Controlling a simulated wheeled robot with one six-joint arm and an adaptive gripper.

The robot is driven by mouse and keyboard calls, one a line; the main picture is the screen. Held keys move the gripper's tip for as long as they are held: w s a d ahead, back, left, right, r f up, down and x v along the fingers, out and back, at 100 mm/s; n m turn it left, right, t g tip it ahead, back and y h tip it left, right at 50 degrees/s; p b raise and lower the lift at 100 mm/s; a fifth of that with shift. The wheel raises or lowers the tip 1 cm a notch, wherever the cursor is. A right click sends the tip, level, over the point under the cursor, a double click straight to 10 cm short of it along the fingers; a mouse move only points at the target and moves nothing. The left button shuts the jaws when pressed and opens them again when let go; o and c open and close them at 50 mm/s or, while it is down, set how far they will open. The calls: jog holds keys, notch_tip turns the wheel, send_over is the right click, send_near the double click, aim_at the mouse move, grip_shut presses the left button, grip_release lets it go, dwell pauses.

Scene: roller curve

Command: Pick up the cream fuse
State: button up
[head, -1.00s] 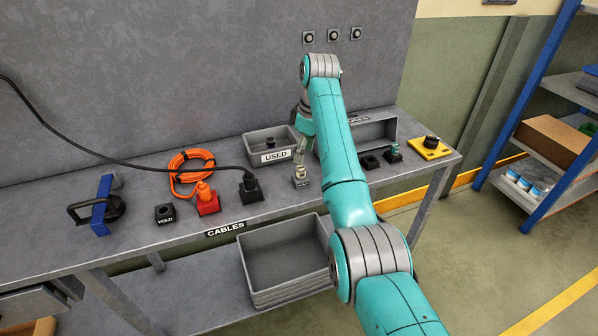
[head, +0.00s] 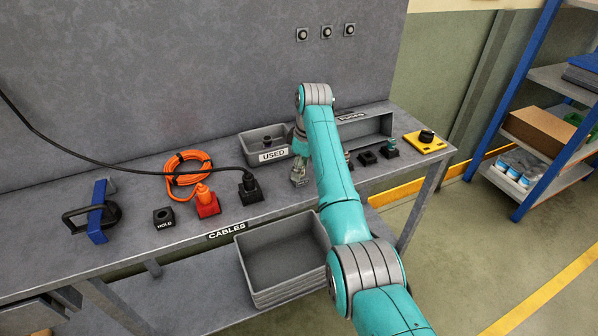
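My gripper (head: 299,173) is low at the bench's middle, in front of the grey bin labelled USED (head: 272,156). It is small and partly covered by my teal arm, so I cannot tell whether its fingers are open or shut. I cannot make out the cream fuse clearly now. A pale piece in a dark socket showed at this spot earlier, and the gripper now covers most of it.
Left along the bench (head: 140,233) are a black HOLD socket (head: 164,218), an orange plug (head: 206,200) and a black plug (head: 250,188) with its cable. Right of my arm are a dark socket (head: 367,158), a teal-topped piece (head: 390,147) and a yellow plate (head: 425,142).

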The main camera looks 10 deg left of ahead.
grip_shut()
notch_tip(320, 180, up, 10)
jog(key=shift+f, duration=0.25)
